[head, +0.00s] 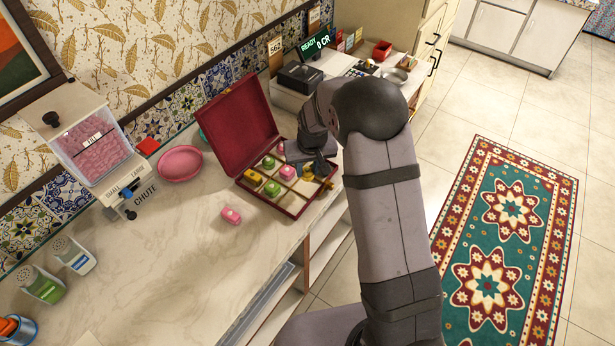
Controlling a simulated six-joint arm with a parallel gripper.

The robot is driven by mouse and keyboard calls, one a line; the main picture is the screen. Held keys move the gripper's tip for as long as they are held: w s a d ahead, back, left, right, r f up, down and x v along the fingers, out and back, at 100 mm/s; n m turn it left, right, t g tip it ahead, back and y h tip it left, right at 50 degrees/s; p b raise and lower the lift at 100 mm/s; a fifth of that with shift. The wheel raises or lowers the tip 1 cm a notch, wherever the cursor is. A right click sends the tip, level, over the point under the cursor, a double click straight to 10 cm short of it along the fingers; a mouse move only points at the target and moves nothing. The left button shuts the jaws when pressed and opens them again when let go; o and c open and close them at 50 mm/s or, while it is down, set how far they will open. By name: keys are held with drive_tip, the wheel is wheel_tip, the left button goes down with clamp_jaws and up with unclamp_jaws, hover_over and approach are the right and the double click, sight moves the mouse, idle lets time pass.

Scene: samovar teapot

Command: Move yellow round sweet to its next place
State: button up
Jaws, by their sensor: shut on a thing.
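The open red sweet box (243,130) stands on the counter with its lid raised at the back. Its divided tray holds green sweets, a yellow sweet (252,177) at the left and a pink sweet (287,173). My gripper (319,170) points down at the right end of the box and is shut. A small yellow patch, seemingly the yellow round sweet (329,185), shows at its fingertips, mostly hidden. I cannot tell whether it touches the box floor.
A loose pink sweet (231,216) lies on the counter in front of the box. A pink bowl (180,163) and a dispenser of pink sweets (92,145) stand left. A register reading "READY 0 CR" (313,45) is behind.

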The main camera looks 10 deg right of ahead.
sight(308, 174)
drive_tip(key=shift+f+p, duration=0.75)
drive_tip(key=shift+f, duration=1.65)
drive_tip(key=shift+f, duration=0.15)
drive_tip(key=o, duration=1)
drive_tip(key=shift+b+v, duration=0.3)
drive_tip(key=shift+v, duration=0.65)
drive_tip(key=b+v, duration=0.2)
drive_tip(key=v, duration=0.8)
drive_tip(key=shift+r+b, duration=0.25)
drive_tip(key=shift+b, duration=0.05)
